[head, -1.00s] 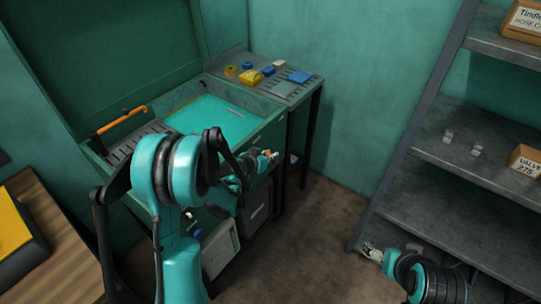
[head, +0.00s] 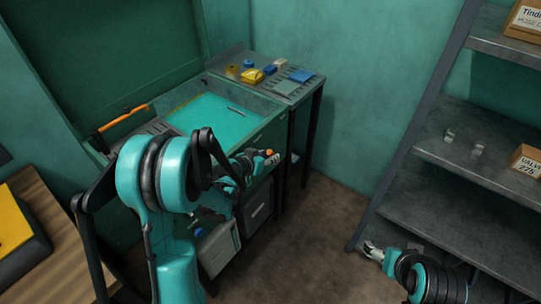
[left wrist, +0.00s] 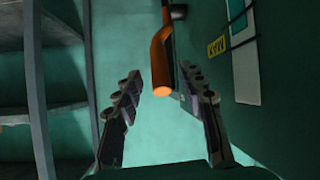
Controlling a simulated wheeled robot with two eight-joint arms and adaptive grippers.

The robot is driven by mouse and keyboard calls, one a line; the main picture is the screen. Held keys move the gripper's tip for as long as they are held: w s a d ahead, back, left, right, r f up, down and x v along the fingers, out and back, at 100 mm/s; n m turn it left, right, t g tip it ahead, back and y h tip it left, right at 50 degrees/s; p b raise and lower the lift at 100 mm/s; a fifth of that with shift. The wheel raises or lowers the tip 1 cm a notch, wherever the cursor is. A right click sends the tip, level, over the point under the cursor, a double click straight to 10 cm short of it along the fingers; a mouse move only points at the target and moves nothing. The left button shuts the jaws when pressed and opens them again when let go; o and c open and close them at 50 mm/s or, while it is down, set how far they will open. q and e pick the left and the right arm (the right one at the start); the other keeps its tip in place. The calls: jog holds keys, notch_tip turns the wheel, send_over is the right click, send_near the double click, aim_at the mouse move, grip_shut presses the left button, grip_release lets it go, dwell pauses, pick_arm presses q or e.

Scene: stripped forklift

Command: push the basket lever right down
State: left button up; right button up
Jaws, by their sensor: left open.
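The basket lever has an orange grip (left wrist: 161,62) on a thin grey rod. In the left wrist view the grip stands between the fingers of my open left gripper (left wrist: 162,84), with its rounded end towards the camera. I cannot tell whether a finger touches it. In the head view my left gripper (head: 266,159) is at the front right of the teal wash tank (head: 262,142), and a small orange bit of the lever shows at its fingertips. The rest of the lever is hidden there. My right gripper (head: 372,251) is low at the right, its jaws unclear.
A side table (head: 285,87) with small yellow and blue parts stands behind the tank. Grey shelves (head: 470,140) with cardboard boxes stand at the right. The floor between is clear.

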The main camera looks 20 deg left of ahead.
pick_arm(q)
jog(key=v, duration=0.9)
jog(key=shift+s, duration=0.15)
jog(key=s+d+r+g+y, duration=0.1)
jog(key=s+d+r+g, duration=0.1)
jog(key=s, duration=0.9)
jog(key=s+d+r+n+g+y, duration=0.1)
jog(key=s+d, duration=0.3)
jog(key=s, duration=0.6)
jog(key=shift+s+r+g+y, duration=0.4)
jog(key=shift+r+g, duration=0.2)
jog(key=shift+r, duration=0.25)
